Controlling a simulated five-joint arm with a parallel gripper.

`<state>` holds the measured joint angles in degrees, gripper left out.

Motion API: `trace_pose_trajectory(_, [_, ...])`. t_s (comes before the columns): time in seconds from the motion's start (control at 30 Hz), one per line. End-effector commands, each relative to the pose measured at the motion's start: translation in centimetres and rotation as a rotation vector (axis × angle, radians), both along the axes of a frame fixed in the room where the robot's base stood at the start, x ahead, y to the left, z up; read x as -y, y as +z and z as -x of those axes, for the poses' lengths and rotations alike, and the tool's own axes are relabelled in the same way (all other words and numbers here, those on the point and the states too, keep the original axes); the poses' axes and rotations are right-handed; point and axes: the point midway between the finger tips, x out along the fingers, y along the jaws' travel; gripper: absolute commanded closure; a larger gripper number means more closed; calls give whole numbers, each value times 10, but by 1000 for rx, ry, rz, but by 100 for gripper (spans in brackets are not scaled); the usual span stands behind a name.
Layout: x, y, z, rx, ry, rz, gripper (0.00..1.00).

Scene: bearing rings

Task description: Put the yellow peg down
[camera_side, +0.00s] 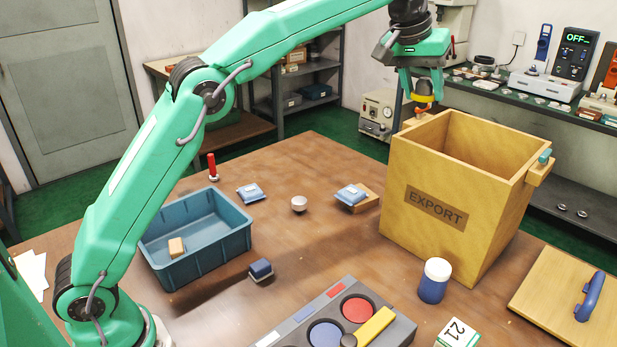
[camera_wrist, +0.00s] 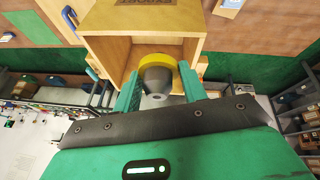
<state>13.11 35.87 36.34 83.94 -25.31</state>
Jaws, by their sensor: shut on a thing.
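My gripper (camera_side: 423,92) is high at the back, by the rear left corner of the wooden EXPORT crate (camera_side: 425,190). It is shut on the yellow peg (camera_side: 423,87), which shows yellow with a dark band in the side view. In the wrist view the peg (camera_wrist: 158,62) has a yellow rim around a grey body and sits between the two green fingers of my gripper (camera_wrist: 160,88). The crate (camera_wrist: 112,52) is beyond it in that view. The peg's lower end is hard to make out in the side view.
A grey panel (camera_side: 290,330) with red and blue round recesses and a yellow bar (camera_side: 375,328) lies at the front. A blue tray (camera_side: 215,255) is at left. A blue-and-white jar (camera_side: 434,281) and wooden lid (camera_side: 545,285) are near the crate. Bare table lies centrally.

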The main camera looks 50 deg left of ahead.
Motion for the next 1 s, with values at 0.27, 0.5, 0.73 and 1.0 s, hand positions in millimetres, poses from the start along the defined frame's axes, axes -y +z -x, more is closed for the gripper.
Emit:
trace_pose_trajectory(0.27, [-106,-2,-28,1,192,9,97])
trace_pose_trajectory(0.5, [-181,-5,-34,0,325,14,97])
trace_pose_trajectory(0.73, [-222,-6,-34,1,396,17,97])
trace_pose_trajectory(1.0, [-250,-8,-31,1,443,20,97])
